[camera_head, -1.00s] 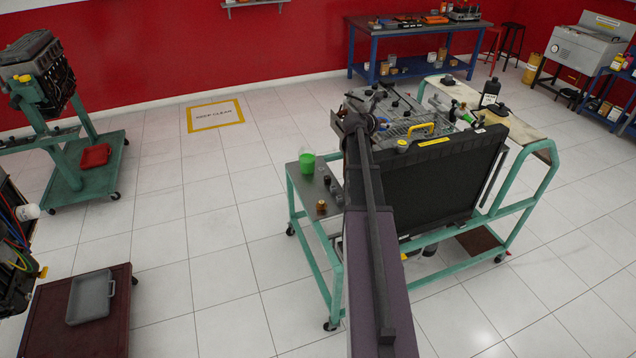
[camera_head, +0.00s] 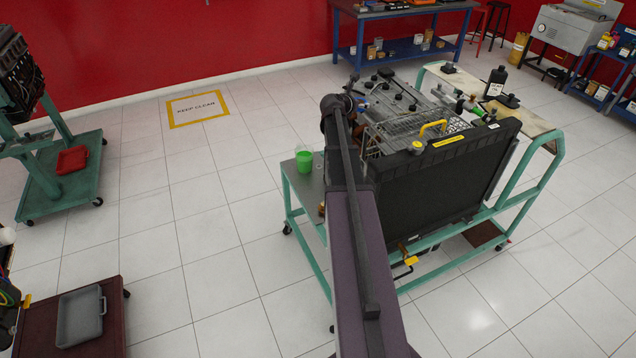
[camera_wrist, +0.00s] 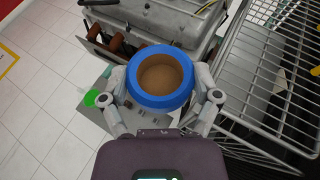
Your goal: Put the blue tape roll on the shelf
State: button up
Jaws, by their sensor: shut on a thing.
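The blue tape roll (camera_wrist: 160,52) is a thick blue ring with a brown cardboard core, seen from above in the wrist view. My gripper (camera_wrist: 162,88) is shut on it, with one finger on each side. In the head view my own arm hides the gripper and the roll. Which surface is the task's shelf is unclear. A blue workbench at the back has a lower shelf (camera_head: 395,52) with several cans and jars on it.
The teal engine cart (camera_head: 290,215) carries a green cup (camera_head: 304,161) and a black radiator (camera_head: 440,180). Open tiled floor lies to the left.

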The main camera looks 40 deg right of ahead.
jog(key=shift+w, duration=0.35)
jog(key=shift+s, duration=0.1)
jog(key=shift+f+b, duration=0.7)
jog(key=shift+b, duration=0.05)
jog(key=w+a+f+b, duration=0.2)
jog(key=w+f+b, duration=0.3)
jog(key=f+b, duration=0.9)
jog(key=w+a+f+b, duration=0.2)
jog(key=w+f+b, duration=0.3)
jog(key=f+b, duration=1)
jog(key=w+a+f+t+b, duration=0.1)
jog(key=w+a+f+b, duration=0.2)
jog(key=f+b, duration=1.1)
jog(key=shift+w+f+n+b, duration=0.35)
jog(key=shift+w+n, duration=0.05)
jog(key=shift+w, duration=0.6)
notch_tip(320, 180, down, 6)
jog(key=b, duration=0.6)
jog(key=shift+f, duration=0.15)
